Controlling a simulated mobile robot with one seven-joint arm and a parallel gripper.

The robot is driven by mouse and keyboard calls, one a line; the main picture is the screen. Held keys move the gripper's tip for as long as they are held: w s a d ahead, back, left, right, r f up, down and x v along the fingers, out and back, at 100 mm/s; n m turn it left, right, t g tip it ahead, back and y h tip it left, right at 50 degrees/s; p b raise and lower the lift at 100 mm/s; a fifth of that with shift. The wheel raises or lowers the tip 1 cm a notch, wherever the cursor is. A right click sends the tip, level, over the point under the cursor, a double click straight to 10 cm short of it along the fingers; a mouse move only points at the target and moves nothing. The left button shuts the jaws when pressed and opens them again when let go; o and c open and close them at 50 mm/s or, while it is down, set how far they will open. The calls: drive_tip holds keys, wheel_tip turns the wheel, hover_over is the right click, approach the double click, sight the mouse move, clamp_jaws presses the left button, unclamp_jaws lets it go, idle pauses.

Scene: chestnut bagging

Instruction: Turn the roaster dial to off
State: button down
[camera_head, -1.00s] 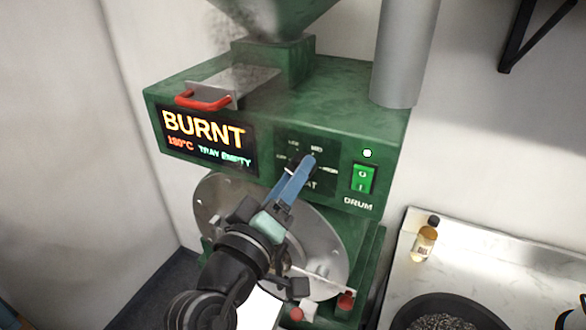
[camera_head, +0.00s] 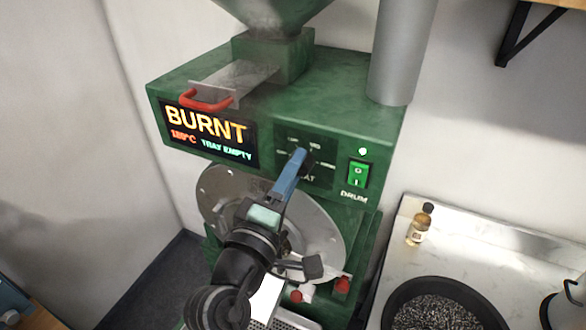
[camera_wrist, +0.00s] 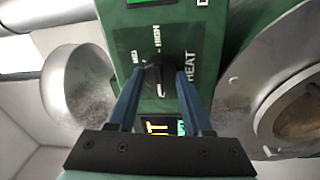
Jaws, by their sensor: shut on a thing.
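The roaster (camera_head: 330,95) is a green machine. Its black heat dial (camera_wrist: 154,82) sits on a dark panel (camera_head: 325,176) right of the screen. My gripper (camera_head: 300,157) reaches up to the panel from below, its blue fingers shut on the dial. In the wrist view my gripper (camera_wrist: 155,78) has one finger on each side of the dial. A white mark on the dial lies on its lower side there, opposite the HIGH label. MED and HEAT also show; the OFF label cannot be read. In the head view my fingers cover most of the dial.
The screen (camera_head: 209,133) reads BURNT and TRAY EMPTY. A green DRUM switch (camera_head: 358,174) is right of the dial. A bottle (camera_head: 418,226) and a dark pan (camera_head: 400,303) stand on the right counter.

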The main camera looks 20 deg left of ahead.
drive_tip(key=shift+c, duration=1.6)
unclamp_jaws()
drive_tip(key=shift+s, duration=0.1)
drive_tip(key=s+f+b, duration=0.1)
drive_tip(key=s+b, duration=0.4)
drive_tip(key=s, duration=0.7)
drive_tip(key=shift+s, duration=0.4)
drive_tip(key=shift+w+d, duration=0.1)
drive_tip(key=shift+d, duration=0.05)
